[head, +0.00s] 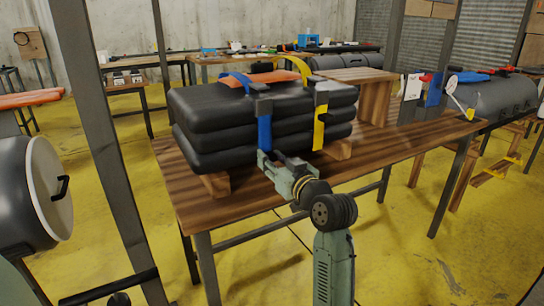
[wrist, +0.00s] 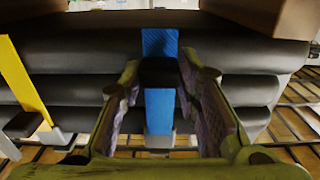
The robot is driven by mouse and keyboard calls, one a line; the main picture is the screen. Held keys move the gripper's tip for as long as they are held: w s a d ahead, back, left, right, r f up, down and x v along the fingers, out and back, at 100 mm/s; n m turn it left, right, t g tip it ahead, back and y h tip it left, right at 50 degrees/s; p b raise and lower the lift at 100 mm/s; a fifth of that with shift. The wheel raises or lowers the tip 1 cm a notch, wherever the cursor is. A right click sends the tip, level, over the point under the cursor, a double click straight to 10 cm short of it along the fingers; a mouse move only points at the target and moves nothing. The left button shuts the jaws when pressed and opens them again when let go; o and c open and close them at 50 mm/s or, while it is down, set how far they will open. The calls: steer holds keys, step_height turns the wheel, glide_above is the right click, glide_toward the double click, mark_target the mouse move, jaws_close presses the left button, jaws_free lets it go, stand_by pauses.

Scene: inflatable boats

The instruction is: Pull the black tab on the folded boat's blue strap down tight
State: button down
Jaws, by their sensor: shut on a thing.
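The folded black boat (head: 200,142) lies as a stack of thick layers on the wooden table. The blue strap (head: 264,131) hangs down its front side below a dark buckle (head: 262,105). My gripper (head: 266,160) is at the strap's lower part, low on the boat's front. In the wrist view, which appears upside down, the black tab (wrist: 158,72) sits on the blue strap (wrist: 160,108) between the fingertips of my gripper (wrist: 160,76), which is shut on it. A grey buckle (wrist: 158,141) shows at the bottom. In the head view the tab is hidden by my gripper.
A yellow strap (head: 320,125) hangs to the right of the blue one. The boat rests on wooden blocks (head: 215,184) on the table (head: 240,205). An orange item (head: 274,77) lies on top. A wooden box (head: 372,98) stands behind right. The table's front right is clear.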

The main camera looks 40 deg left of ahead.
steer(key=shift+f, duration=0.1)
steer(key=c, duration=1.2)
jaws_free()
steer(key=v, duration=1.2)
